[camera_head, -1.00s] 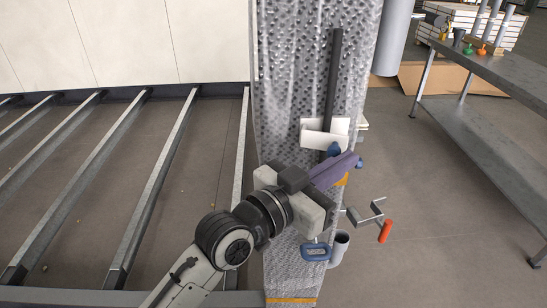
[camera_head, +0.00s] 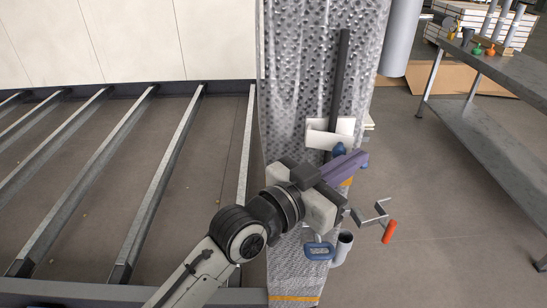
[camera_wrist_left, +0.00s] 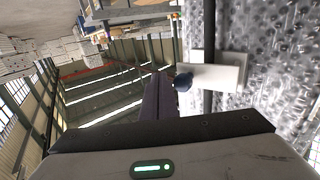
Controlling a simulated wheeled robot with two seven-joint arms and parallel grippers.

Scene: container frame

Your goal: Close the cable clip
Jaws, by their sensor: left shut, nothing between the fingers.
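The cable clip (camera_head: 320,139) is a white bracket with a raised flap, fixed on the dimpled metal column around a dark vertical cable (camera_head: 338,80). It stands open as far as I can see. A dark blue knob (camera_head: 339,149) sits at its lower edge. My left gripper (camera_head: 350,163) has purple fingers, shut and empty, just below and right of the knob. In the left wrist view the fingers (camera_wrist_left: 157,97) are left of the blue knob (camera_wrist_left: 183,82) and the white clip (camera_wrist_left: 222,76). Contact cannot be told. My right gripper is not in view.
Below the gripper, a blue handle (camera_head: 318,251), a grey cup-like tube (camera_head: 343,243) and a crank with an orange grip (camera_head: 390,231) stick out from the column. A metal bench (camera_head: 490,95) stands at right. Metal rails (camera_head: 160,185) lie at left.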

